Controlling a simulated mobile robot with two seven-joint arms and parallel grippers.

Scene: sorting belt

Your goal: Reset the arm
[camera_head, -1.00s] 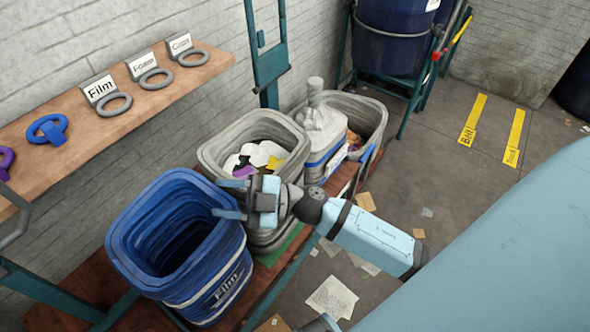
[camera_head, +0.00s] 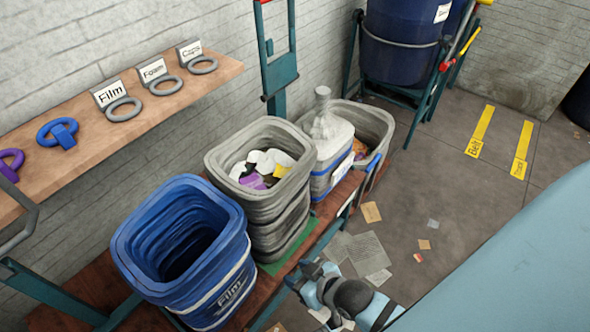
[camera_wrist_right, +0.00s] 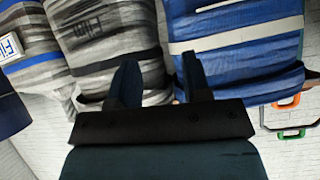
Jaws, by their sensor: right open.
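My right gripper (camera_head: 305,277) is in the lower middle of the head view, in front of the bin platform and apart from the bins. Its arm comes in from the lower right. In the right wrist view its two dark fingers (camera_wrist_right: 158,85) stand apart with nothing between them. Beyond the fingers are the sides of the blue bin and a grey bin. My left gripper is not in view.
A blue Film bin (camera_head: 232,292), a grey bin (camera_head: 280,205) holding white, purple and yellow waste, and a white jug (camera_head: 330,135) stand on the platform. A wooden shelf (camera_head: 150,120) with rings and label cards is on the wall. Paper scraps (camera_head: 368,253) litter the floor.

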